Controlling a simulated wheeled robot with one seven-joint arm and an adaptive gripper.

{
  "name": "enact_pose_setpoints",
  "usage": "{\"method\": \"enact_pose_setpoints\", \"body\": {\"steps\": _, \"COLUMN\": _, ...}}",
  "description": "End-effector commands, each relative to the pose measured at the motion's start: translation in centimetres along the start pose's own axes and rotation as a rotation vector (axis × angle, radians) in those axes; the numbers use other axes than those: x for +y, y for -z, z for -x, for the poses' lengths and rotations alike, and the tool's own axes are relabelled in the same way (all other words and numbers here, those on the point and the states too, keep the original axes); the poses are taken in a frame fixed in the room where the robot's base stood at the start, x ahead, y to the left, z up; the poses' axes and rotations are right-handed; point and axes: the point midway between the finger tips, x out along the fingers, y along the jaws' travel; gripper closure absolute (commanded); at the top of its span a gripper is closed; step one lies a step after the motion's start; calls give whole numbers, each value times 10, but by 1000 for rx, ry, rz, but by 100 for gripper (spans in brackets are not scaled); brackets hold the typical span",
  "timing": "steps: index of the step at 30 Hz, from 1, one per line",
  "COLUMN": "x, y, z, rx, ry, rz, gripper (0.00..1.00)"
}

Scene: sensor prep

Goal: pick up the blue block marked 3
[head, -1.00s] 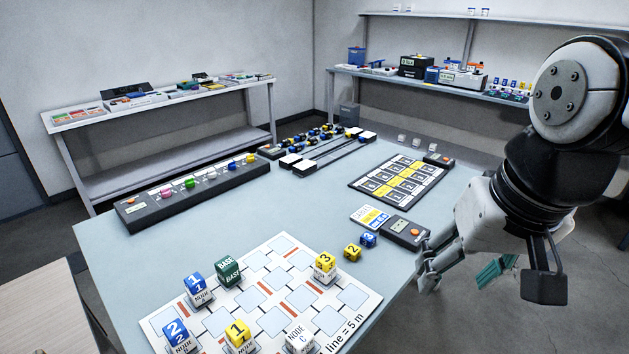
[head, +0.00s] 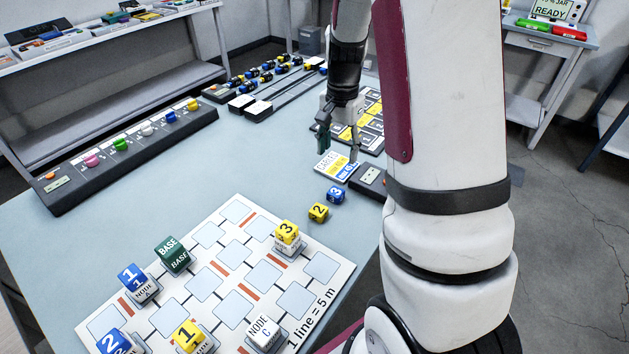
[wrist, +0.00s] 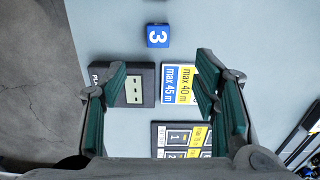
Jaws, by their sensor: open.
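The blue block marked 3 (head: 336,195) sits on the table beside a yellow block marked 2 (head: 318,212). In the wrist view the blue block (wrist: 158,36) lies beyond the fingertips, its white 3 facing up. My gripper (head: 338,150) is above the table by the card, apart from the block. In the wrist view my gripper (wrist: 162,72) is open and empty, with its green-padded fingers wide apart. My arm hides part of the table's right side in the head view.
A black device (head: 371,178) and a blue, yellow and white card (head: 334,166) lie close to the blue block. The node board (head: 205,285) with several blocks fills the front. A number grid (head: 372,120) lies behind. The table around the blue block is partly clear.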

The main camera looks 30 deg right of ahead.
Motion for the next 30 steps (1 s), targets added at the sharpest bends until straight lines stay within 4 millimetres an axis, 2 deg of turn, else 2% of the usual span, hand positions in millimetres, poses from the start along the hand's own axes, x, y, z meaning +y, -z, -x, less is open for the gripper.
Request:
{"method": "enact_pose_setpoints", "body": {"steps": 5, "x": 1, "y": 2, "z": -24, "rx": -3, "ry": -5, "rz": -9, "gripper": 45}}
{"method": "enact_pose_setpoints", "body": {"steps": 12, "x": 1, "y": 1, "z": -68, "rx": -3, "ry": -5, "rz": -7, "gripper": 45}}
{"method": "enact_pose_setpoints", "body": {"steps": 15, "x": 1, "y": 1, "z": -80, "rx": -2, "ry": -4, "rz": -7, "gripper": 45}}
{"method": "enact_pose_setpoints", "body": {"steps": 22, "x": 2, "y": 1, "z": -94, "rx": -2, "ry": -4, "rz": -7, "gripper": 45}}
{"method": "enact_pose_setpoints", "body": {"steps": 30, "x": 6, "y": 0, "z": -131, "rx": -2, "ry": -4, "rz": -6, "gripper": 45}}
